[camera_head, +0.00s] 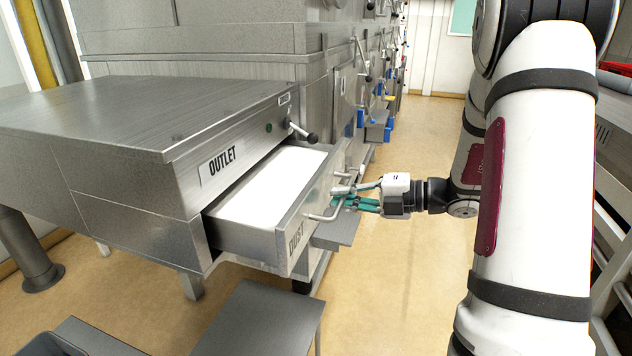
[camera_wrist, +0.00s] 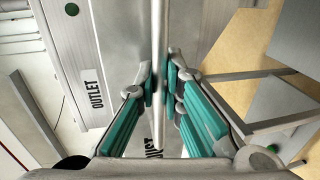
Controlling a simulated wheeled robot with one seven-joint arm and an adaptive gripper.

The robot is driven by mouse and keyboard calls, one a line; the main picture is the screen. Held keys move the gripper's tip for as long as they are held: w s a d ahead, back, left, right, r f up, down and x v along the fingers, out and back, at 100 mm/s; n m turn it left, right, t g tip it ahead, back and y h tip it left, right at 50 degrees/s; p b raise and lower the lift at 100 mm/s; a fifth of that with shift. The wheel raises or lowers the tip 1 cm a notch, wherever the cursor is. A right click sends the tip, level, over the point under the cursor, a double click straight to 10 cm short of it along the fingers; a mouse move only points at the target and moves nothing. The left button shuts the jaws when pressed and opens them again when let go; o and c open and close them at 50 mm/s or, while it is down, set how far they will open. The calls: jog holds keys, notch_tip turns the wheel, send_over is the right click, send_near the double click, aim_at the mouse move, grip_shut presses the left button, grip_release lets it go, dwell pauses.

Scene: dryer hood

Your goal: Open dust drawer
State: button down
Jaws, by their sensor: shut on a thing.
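The dust drawer (camera_head: 288,222) is a metal drawer marked DUST, pulled partly out below the OUTLET panel (camera_head: 219,160) of the steel cabinet. Its inside shows bright white. A bar handle (camera_head: 324,215) runs along its front. My gripper (camera_head: 340,197) comes from the right and is shut on this handle. In the wrist view the handle bar (camera_wrist: 159,70) passes between the teal-padded fingers of my gripper (camera_wrist: 161,85), which close on it from both sides. The DUST label (camera_wrist: 152,150) is partly hidden there.
A lever with a dark knob (camera_head: 303,132) sticks out above the drawer. A grey bench (camera_head: 262,318) stands below and in front of it. More steel machines line the back. The tan floor (camera_head: 400,290) to the right of the bench is clear.

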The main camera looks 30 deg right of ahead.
jog(key=f+p+v, duration=0.1)
jog(key=p+v, duration=0.1)
jog(key=v, duration=0.6)
jog(key=shift+f, duration=0.25)
jog(key=shift+s, duration=0.1)
jog(key=c, duration=1.7)
grip_release()
jog(key=v, duration=1.2)
